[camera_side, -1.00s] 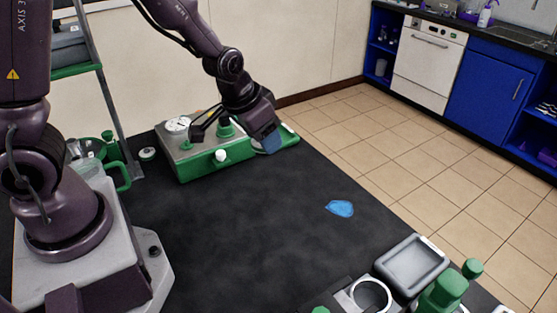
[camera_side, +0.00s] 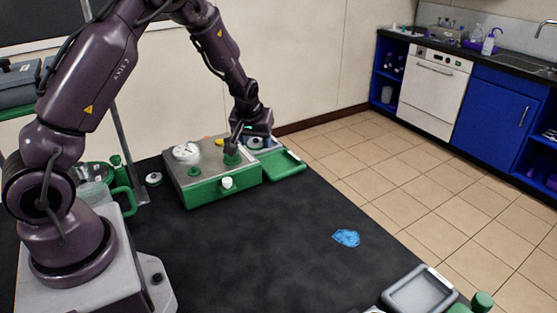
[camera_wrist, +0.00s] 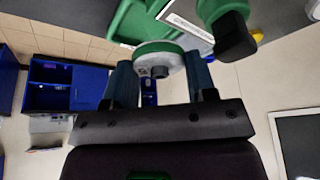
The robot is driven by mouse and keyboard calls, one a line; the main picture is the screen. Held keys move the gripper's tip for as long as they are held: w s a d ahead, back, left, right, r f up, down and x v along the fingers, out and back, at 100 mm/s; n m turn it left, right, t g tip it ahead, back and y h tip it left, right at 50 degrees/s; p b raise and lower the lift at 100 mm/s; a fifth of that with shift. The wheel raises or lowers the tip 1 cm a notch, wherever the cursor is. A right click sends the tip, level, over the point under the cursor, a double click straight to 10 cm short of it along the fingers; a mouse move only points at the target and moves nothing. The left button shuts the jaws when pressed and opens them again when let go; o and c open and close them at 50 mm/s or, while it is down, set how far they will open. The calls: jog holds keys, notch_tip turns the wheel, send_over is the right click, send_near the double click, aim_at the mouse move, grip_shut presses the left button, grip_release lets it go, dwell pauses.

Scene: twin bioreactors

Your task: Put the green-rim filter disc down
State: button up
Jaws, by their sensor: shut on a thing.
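The green-rim filter disc (camera_wrist: 158,58) is a pale round disc with a green edge and a dark centre stub. It sits between the two blue fingers of my gripper (camera_wrist: 160,80) in the wrist view, and the gripper is shut on it. In the side view my gripper (camera_side: 257,141) is at the far end of the bench, behind the right part of the green-based bioreactor unit (camera_side: 215,185). A pale round part that may be the disc shows there, small and partly hidden. I cannot tell whether the disc touches anything beneath it.
A flat green tray (camera_side: 283,165) adjoins the unit's right side. A gauge (camera_side: 186,151) and green knobs stand on its top. A blue patch (camera_side: 346,238) lies on the black bench, which is clear in the middle. A grey tray (camera_side: 420,290) is at the near right.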

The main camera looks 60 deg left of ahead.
jog(key=w+a+f, duration=0.3)
jog(key=w, duration=0.3)
send_over(280, 163)
jog(key=s, duration=0.1)
jog(key=f, duration=0.5)
jog(key=shift+s+d, duration=0.15)
jog(key=shift+d, duration=0.2)
jog(key=shift+f, duration=0.25)
jog(key=shift+w+f, duration=0.2)
jog(key=shift+f, duration=1.3)
